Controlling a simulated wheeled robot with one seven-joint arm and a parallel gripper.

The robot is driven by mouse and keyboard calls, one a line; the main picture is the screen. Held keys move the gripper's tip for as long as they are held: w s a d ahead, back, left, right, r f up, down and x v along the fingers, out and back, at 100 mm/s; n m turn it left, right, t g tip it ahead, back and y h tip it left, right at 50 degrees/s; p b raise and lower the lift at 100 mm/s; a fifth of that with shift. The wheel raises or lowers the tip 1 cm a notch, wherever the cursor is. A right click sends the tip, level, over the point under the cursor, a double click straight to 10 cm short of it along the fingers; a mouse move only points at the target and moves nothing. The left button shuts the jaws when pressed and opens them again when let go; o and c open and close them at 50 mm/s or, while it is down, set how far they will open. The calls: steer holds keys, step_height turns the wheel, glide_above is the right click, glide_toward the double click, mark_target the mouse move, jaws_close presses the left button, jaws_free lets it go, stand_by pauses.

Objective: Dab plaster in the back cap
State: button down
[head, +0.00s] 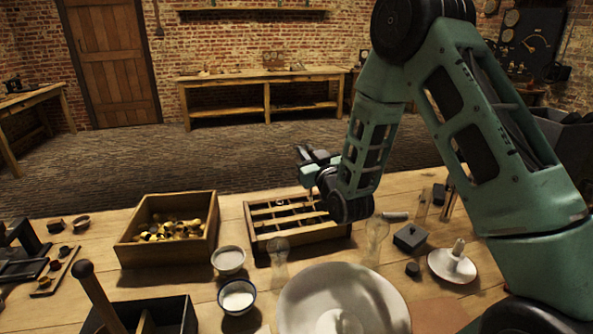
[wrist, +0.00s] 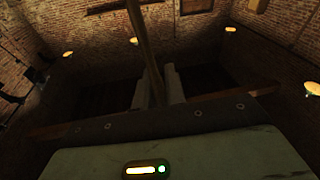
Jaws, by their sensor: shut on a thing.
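My gripper (head: 309,183) hangs over the slatted wooden tray (head: 341,233) in the head view. It is shut on a thin brown stick, which shows between the fingers in the wrist view (wrist: 152,58). The stick's lower end is too small to make out. Two small bowls stand in front of the tray: one pale (head: 228,261), and one with a dark rim and white contents (head: 238,296), perhaps plaster. Small round caps (head: 65,250) sit on a little wooden board at the left. I cannot tell which is the back cap; my arm hides part of the tray.
A wooden box (head: 124,252) of yellow and black pieces stands left of the tray. Clear glass vessels (head: 279,262) (head: 376,238) stand near the tray. A large white basin (head: 390,301) is in front, and a white dish (head: 452,266) is at the right.

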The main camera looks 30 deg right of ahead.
steer(key=shift+f+b, duration=1.25)
steer(key=shift+f, duration=1.25)
steer(key=shift+f+b, duration=0.1)
steer(key=shift+b, duration=0.6)
steer(key=shift+f+b, duration=1.55)
steer(key=shift+b, duration=0.1)
stand_by(0.7)
stand_by(0.7)
step_height(320, 180, up, 8)
steer(key=p, duration=0.4)
steer(key=shift+f, duration=0.15)
stand_by(0.6)
